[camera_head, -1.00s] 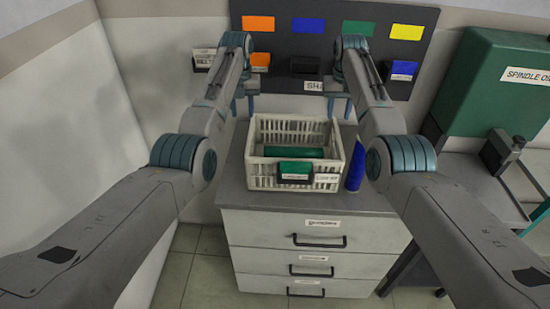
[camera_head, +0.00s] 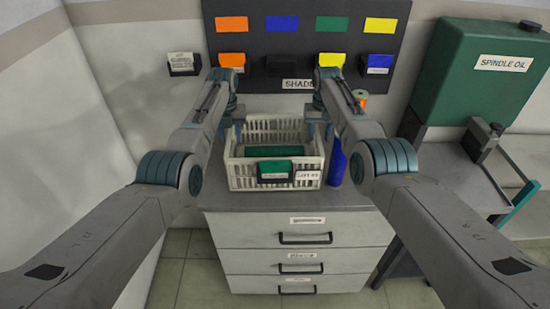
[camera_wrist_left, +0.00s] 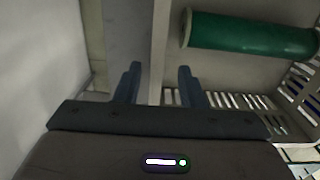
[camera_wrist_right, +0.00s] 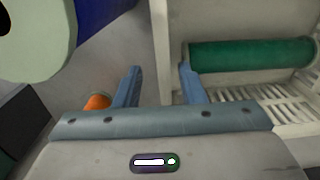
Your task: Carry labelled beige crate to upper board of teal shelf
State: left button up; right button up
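The beige slatted crate (camera_head: 237,172) stands on a grey drawer cabinet, with a white label (camera_head: 307,175) on its front. A green cylinder (camera_head: 273,151) lies inside; it also shows in the left wrist view (camera_wrist_left: 250,36) and right wrist view (camera_wrist_right: 250,54). My left gripper (camera_head: 232,130) is at the crate's left side, open; its fingers (camera_wrist_left: 158,85) are on either side of the crate's wall. My right gripper (camera_head: 320,130) is at the right side, open, its fingers (camera_wrist_right: 157,85) apart near that wall. Contact with the walls cannot be told. I cannot identify the teal shelf.
A blue bottle-like object (camera_head: 337,163) stands close to the crate's right side. A black board (camera_head: 300,45) with coloured cards is on the wall behind. A green spindle oil tank (camera_head: 485,75) is at the right. The cabinet top (camera_head: 300,195) is bare in front of the crate.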

pick_arm(q)
jog(key=shift+a+f, duration=0.15)
jog(key=shift+f, duration=0.25)
pick_arm(e)
jog(key=shift+a+f, duration=0.1)
jog(key=shift+f, duration=0.2)
pick_arm(q)
jog(key=shift+s+a+f, duration=0.1)
jog(key=shift+a+f, duration=0.05)
jog(key=shift+a, duration=0.05)
pick_arm(e)
jog(key=shift+a+f, duration=0.15)
jog(key=shift+a, duration=0.1)
pick_arm(q)
jog(key=shift+d, duration=0.2)
jog(key=c, duration=0.5)
pick_arm(e)
jog(key=shift+d, duration=0.2)
jog(key=c, duration=0.5)
pick_arm(q)
grip_shut()
pick_arm(e)
grip_shut()
